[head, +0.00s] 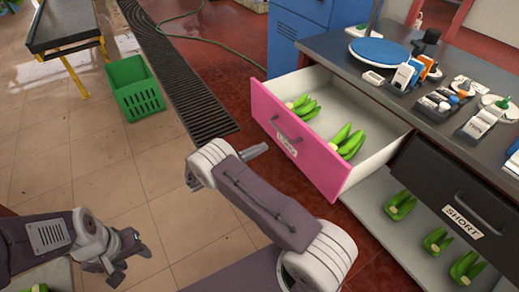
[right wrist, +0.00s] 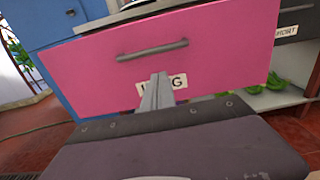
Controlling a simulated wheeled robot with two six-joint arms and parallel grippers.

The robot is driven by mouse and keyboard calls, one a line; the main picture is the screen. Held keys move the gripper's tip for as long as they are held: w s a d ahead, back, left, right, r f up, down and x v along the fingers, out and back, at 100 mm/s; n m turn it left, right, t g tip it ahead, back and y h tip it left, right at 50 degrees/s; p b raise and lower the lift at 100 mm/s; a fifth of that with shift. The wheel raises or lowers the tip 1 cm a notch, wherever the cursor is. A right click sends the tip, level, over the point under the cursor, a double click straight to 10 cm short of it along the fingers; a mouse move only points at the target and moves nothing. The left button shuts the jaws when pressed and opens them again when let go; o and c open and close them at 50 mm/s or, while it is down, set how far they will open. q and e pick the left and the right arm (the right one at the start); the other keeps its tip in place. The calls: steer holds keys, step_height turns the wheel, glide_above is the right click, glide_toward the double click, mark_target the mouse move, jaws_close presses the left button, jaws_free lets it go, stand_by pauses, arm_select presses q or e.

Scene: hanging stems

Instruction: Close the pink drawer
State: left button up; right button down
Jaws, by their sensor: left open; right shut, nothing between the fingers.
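The pink drawer (head: 318,156) stands pulled out of the dark-topped counter, with bunches of long green vegetables inside. Its front carries a grey handle (head: 284,130) and a white label. The pink front (right wrist: 90,75) also fills much of the right wrist view. My right gripper (head: 256,151) is shut and empty, pointing at the drawer front just below handle height. In the right wrist view its fingertips (right wrist: 157,92) cover part of the label; I cannot tell whether they touch. My left gripper (head: 130,262) is open and empty over the floor at lower left.
A dark drawer (head: 462,200) labelled SHORT sits to the right, above a pale shelf (head: 395,240) with several green bunches. The counter top (head: 335,47) holds a blue disc and tools. A blue cabinet (head: 293,28) stands behind. A green crate (head: 135,88) is on the open tiled floor.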

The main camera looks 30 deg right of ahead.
mark_target(290, 134)
arm_select(q)
steer(key=shift+f+b, duration=0.45)
arm_select(e)
steer(key=d, duration=1)
steer(key=shift+w+d, duration=0.1)
steer(key=shift+w, duration=0.3)
steer(key=shift+d, duration=0.1)
